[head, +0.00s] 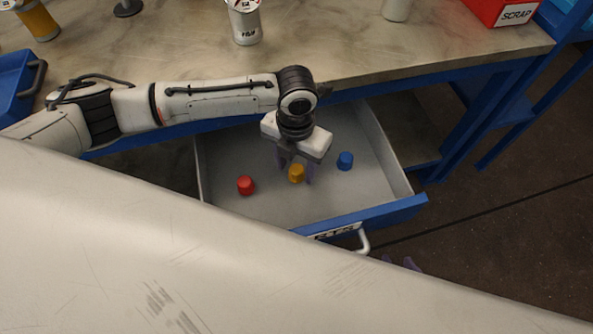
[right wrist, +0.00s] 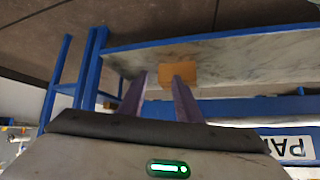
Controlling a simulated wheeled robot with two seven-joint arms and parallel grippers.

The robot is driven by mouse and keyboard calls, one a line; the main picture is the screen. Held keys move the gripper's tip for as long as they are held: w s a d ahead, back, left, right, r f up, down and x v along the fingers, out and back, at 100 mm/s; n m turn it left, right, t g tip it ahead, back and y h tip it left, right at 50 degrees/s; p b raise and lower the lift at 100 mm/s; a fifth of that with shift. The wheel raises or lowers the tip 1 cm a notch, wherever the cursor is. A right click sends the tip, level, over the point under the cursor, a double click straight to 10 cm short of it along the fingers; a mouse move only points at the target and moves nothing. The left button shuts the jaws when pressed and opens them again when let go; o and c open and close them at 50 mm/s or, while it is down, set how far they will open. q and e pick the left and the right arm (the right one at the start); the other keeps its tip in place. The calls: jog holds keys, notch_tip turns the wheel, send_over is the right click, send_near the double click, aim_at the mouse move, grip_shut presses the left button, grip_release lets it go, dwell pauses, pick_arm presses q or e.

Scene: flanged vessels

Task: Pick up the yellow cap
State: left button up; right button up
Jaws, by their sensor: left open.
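The yellow cap (head: 296,174) sits on the floor of the open drawer (head: 240,211), between a red cap (head: 246,185) on its left and a blue cap (head: 345,160) on its right. My left gripper (head: 296,170) reaches down into the drawer, open, with its purple fingers on either side of the yellow cap. I cannot tell whether they touch it. My right gripper (right wrist: 160,78) is open and empty in the right wrist view. In the head view only its purple fingertips (head: 401,263) show, in front of the drawer.
The workbench (head: 400,60) overhangs the drawer's back. On it are a white canister (head: 244,22), a yellow-orange vessel (head: 38,20) and a red SCRAP bin (head: 499,10). A blue bin (head: 14,80) is at left. The drawer handle (head: 363,240) sticks out in front. Floor at right is clear.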

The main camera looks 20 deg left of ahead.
pick_arm(q)
jog(key=shift+c, duration=0.3)
jog(key=shift+r, duration=0.1)
jog(key=c, duration=1.1)
